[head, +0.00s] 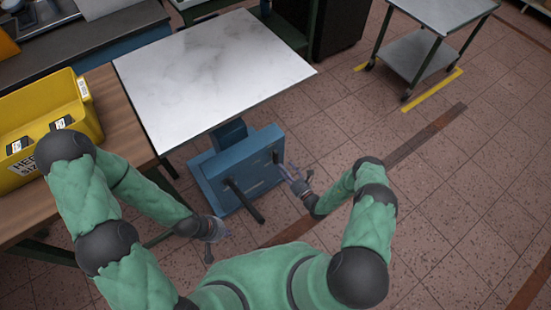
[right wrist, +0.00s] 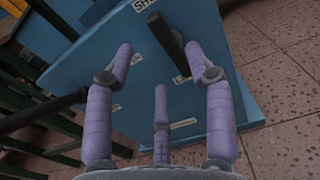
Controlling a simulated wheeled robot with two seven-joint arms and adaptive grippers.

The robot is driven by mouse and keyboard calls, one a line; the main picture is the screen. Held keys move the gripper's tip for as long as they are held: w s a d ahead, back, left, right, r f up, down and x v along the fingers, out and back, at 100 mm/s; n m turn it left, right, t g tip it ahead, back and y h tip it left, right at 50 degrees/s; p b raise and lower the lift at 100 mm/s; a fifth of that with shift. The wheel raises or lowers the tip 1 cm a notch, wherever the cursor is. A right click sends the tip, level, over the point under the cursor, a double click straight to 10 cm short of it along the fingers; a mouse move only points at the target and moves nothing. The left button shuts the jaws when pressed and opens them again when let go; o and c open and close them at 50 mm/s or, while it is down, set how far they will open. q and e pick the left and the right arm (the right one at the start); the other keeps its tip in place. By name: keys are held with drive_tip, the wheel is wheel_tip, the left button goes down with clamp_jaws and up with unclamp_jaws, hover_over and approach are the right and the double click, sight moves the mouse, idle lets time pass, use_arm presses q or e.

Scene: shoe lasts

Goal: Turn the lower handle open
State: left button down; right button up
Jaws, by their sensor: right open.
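A blue cabinet-like stand (head: 215,175) under the marble top carries two dark handles on its front. A long dark bar (head: 243,200) sticks out at the left, and a shorter dark handle (head: 276,158) is at the right. I cannot tell which one is the lower. My right gripper (head: 290,173) is open and empty close to the shorter handle. In the right wrist view a dark handle (right wrist: 167,42) stands out from the blue panel (right wrist: 95,50), just beyond the spread fingers (right wrist: 160,62). My left gripper (head: 217,243) hangs near the bar's lower end, apart from it; its jaws are unclear.
The white marble top (head: 215,75) overhangs the stand. A wooden bench (head: 118,110) with a yellow bin (head: 45,105) stands at the left. A grey trolley (head: 445,12) is at the back right.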

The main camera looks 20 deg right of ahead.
sight(276, 157)
drive_tip(key=b+x, duration=0.2)
drive_tip(key=x, duration=0.5)
drive_tip(key=shift+w+a, duration=0.1)
drive_tip(key=shift+w, duration=0.15)
clamp_jaws()
